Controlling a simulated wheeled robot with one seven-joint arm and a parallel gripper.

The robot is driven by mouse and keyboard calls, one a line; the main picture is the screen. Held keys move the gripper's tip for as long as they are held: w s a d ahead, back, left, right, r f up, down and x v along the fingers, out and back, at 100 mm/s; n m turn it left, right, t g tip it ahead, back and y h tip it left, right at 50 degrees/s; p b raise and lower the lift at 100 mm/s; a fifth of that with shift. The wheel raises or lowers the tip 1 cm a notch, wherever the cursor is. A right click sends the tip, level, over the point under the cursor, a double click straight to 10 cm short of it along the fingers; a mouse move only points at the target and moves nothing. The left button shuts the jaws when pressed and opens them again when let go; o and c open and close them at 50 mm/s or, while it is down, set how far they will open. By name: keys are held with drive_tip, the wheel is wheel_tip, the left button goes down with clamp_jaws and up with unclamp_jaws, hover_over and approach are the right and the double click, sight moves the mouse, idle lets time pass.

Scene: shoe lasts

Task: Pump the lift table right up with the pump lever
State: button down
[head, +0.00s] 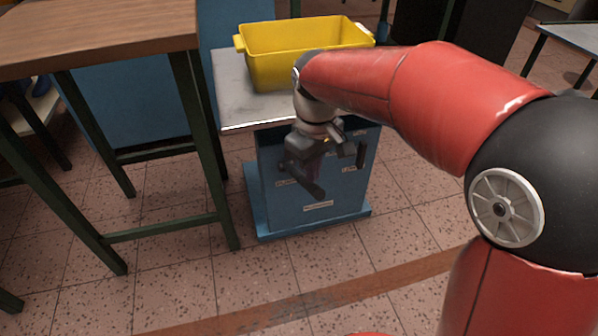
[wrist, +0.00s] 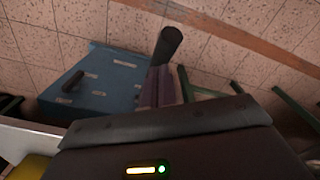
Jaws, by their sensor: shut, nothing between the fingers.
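The lift table has a blue body (head: 335,195) with small pale labels and a grey top (head: 235,90). Its blue face also shows in the wrist view (wrist: 115,75). My gripper (head: 302,158) hangs in front of this face, pointing down; its fingers (wrist: 160,88) are shut and empty. A dark bar with a thick black grip, seemingly the pump lever (head: 310,187), sticks out by the fingertips. Its grip appears just beyond them in the wrist view (wrist: 168,43); I cannot tell whether they touch. A second, smaller black handle (head: 361,154) is at the right of the face (wrist: 72,82).
A yellow crate (head: 285,62) stands on the grey top, partly behind my arm. A wooden-topped bench (head: 100,35) with dark green legs stands close on the left. The tiled floor (head: 400,225) in front and to the right of the lift table is clear.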

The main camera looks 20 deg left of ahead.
wheel_tip(320, 180, down, 15)
drive_tip(key=s+d+b, duration=0.1)
drive_tip(key=s+b, duration=0.1)
drive_tip(key=b, duration=0.7)
drive_tip(key=shift+d+b, duration=0.15)
drive_tip(key=shift+b, duration=0.2)
drive_tip(key=r+p, duration=0.3)
drive_tip(key=r, duration=0.1)
drive_tip(key=w+a+r+p, duration=0.1)
drive_tip(key=r+p, duration=0.2)
drive_tip(key=p, duration=0.1)
drive_tip(key=w+r+p, duration=0.1)
drive_tip(key=r+p, duration=0.3)
drive_tip(key=shift+a+r, duration=0.25)
drive_tip(key=shift+r, duration=0.05)
drive_tip(key=shift+w, duration=0.1)
drive_tip(key=shift+f, duration=0.25)
